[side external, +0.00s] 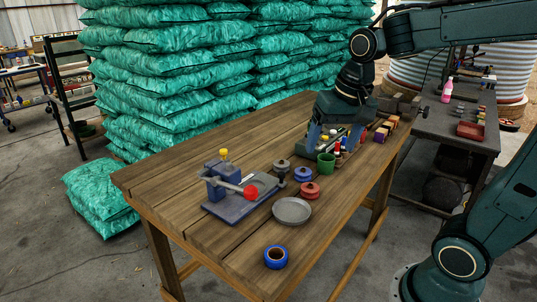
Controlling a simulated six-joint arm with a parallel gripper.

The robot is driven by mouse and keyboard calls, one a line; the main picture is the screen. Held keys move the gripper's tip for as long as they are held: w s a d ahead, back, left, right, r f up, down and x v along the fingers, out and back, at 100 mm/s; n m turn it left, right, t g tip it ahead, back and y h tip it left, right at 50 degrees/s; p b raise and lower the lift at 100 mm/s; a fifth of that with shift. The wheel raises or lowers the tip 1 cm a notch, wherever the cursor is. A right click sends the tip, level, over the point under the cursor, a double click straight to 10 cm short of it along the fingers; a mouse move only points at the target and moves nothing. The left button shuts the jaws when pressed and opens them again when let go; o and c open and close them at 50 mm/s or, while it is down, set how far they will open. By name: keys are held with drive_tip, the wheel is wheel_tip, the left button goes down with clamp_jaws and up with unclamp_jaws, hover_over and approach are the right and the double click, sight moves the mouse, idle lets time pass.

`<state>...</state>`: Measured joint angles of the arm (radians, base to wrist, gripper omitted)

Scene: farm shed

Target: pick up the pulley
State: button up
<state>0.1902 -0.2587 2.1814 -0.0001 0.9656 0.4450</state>
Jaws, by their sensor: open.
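Several small round, wheel-like pieces lie near the middle of the wooden table, and I cannot tell for sure which is the pulley: a red one (309,191), a blue one (303,175) and a dark grey one (282,167). My gripper (333,145) points down over the far part of the table, behind the green cup (325,164). It is open, with its fingers around or above a tray of small items. The cup and the small items partly hide the space between the fingers, and I see nothing held.
The wooden table (220,240) also bears a blue-grey vise-like device (228,192) with a red knob, a grey dish (291,211), a blue tape roll (276,257) and several small blocks (386,130). Stacked green sacks (180,70) stand behind. The table's near left is clear.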

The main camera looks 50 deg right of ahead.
drive_tip(key=w+d+f+m+g, duration=0.1)
drive_tip(key=w+d+f+m, duration=0.2)
drive_tip(key=w+d+m, duration=0.15)
drive_tip(key=m+g, duration=0.2)
drive_tip(key=m, duration=0.1)
hover_over(310, 185)
drive_tip(key=shift+y, duration=0.3)
drive_tip(key=f, duration=0.4)
drive_tip(key=shift+s+f, duration=0.2)
drive_tip(key=shift+f, duration=0.1)
wheel_tip(310, 185, down, 8)
drive_tip(key=shift+f, duration=0.3)
drive_tip(key=shift+w+f, duration=0.15)
drive_tip(key=shift+f, duration=2.45)
